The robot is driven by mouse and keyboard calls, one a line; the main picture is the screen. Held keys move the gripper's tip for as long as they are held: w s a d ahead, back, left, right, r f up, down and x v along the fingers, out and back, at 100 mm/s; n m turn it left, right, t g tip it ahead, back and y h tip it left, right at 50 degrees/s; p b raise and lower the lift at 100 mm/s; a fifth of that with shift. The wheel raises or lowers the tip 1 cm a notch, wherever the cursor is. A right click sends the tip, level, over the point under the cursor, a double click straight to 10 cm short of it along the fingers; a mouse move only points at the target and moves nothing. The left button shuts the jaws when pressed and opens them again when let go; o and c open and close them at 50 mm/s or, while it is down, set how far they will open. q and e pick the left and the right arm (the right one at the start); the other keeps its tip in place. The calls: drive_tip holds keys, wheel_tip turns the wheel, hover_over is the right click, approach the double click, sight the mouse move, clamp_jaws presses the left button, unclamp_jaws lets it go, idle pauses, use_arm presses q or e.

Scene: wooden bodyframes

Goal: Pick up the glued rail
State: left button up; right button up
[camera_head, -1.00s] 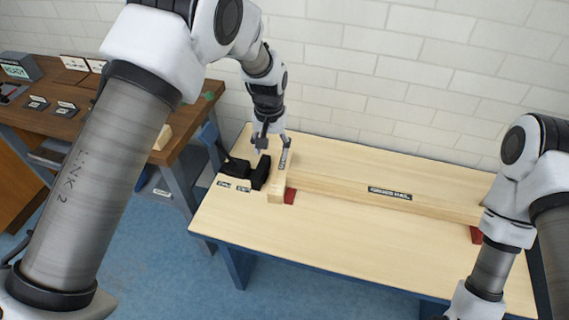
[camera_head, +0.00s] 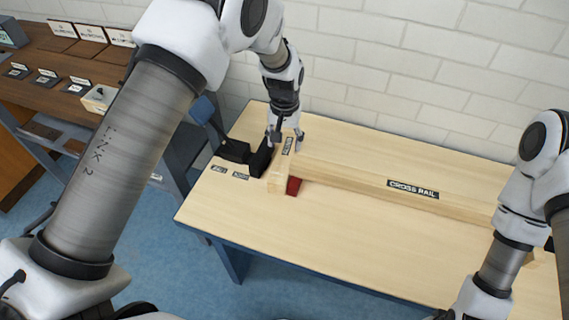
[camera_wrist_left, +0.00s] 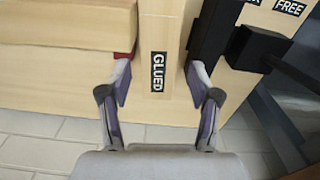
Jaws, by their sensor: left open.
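The glued rail (camera_head: 279,172) is a pale wooden bar at the left end of the light workbench, lying roughly front to back with a black label. In the left wrist view the rail (camera_wrist_left: 158,112) runs between my finger pads, and its label reads GLUED. My left gripper (camera_head: 285,138) is open at the rail's far part, with one finger on each side. In the wrist view the gripper (camera_wrist_left: 160,82) shows gaps between pads and wood; contact is not visible. My right gripper is out of view.
The long cross rail (camera_head: 350,178) extends right from the glued rail. A black clamp-like block (camera_head: 261,158) stands close on the left, and a red pad (camera_head: 293,186) lies by the joint. The bench front (camera_head: 330,240) is clear. A brown side table (camera_head: 75,70) stands left.

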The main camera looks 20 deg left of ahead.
sight(285, 155)
use_arm(q)
wheel_tip(285, 155, down, 5)
drive_tip(key=shift+f, duration=0.1)
drive_tip(key=shift+s+d, duration=0.1)
drive_tip(key=shift+s, duration=0.1)
clamp_jaws()
